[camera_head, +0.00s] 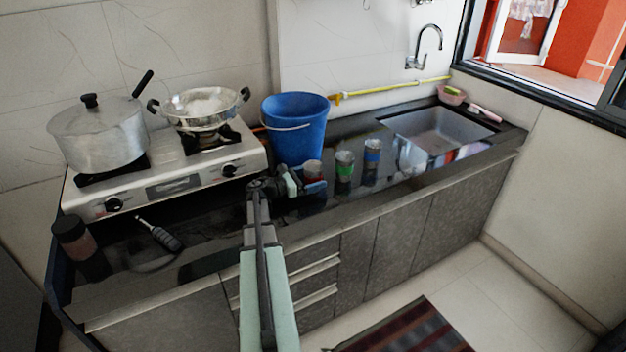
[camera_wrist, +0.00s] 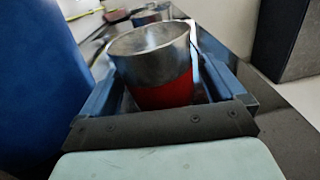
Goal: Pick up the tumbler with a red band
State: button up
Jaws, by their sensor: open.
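The tumbler with a red band (camera_head: 313,168) is a small metal cup standing upright on the dark counter, in front of the blue bucket. In the wrist view the tumbler (camera_wrist: 162,68) stands between the two blue fingers of my gripper (camera_wrist: 160,80), its red band low on its side. My gripper (camera_head: 304,185) is open around it.
The blue bucket (camera_head: 295,132) stands close behind and left of my gripper. A gas stove (camera_head: 165,178) with a pot (camera_head: 100,135) and a pan (camera_head: 202,110) is at left. A sink (camera_head: 435,135) is at right. The counter's front edge runs close by.

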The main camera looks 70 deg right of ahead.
jog(key=c, duration=1.1)
jog(key=shift+o, duration=0.2)
notch_tip(320, 180, up, 10)
dwell(0.3)
